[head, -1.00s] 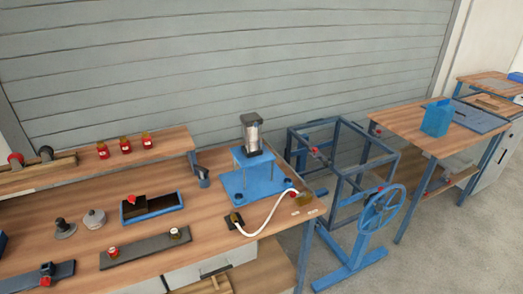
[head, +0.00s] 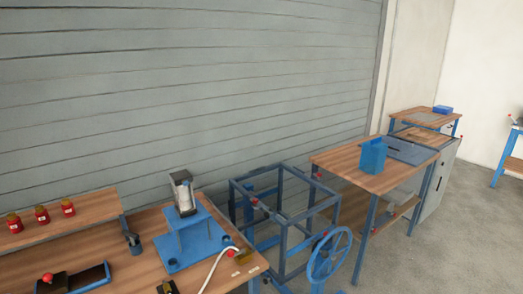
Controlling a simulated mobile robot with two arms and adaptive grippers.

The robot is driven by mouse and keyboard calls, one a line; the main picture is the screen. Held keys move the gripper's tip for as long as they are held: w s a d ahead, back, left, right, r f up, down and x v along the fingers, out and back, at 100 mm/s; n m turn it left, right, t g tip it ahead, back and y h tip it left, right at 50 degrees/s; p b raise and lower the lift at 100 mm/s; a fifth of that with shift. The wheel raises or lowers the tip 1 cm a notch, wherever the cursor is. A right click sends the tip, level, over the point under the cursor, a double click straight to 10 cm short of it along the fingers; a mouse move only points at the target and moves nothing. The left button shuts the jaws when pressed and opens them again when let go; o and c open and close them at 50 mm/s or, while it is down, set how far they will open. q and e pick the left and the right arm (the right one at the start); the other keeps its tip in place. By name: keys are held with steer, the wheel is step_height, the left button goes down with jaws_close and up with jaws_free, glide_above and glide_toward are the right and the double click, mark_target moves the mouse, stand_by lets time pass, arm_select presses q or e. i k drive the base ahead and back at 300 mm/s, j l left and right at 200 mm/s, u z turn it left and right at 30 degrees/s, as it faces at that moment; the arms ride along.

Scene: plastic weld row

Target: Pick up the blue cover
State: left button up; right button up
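A blue box-like piece, which looks like the blue cover (head: 373,156), stands upright on the wooden bench (head: 340,160) right of the middle. It sits near the bench's right end, beside a grey-blue plate (head: 408,150). It stands alone, with nothing holding it. Neither of my grippers is in view.
A blue frame (head: 285,205) with a handwheel (head: 329,255) stands on the floor between the benches. The left bench carries a blue press (head: 190,235), a white hose (head: 213,268) and several red jars on a shelf. Grey floor (head: 450,240) is open at right.

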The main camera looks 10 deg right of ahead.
mark_target(374, 152)
steer(key=i+l+u, duration=0.4)
steer(key=l, duration=1.3)
steer(key=l+u, duration=0.4)
steer(key=l, duration=1.3)
steer(key=k, duration=0.05)
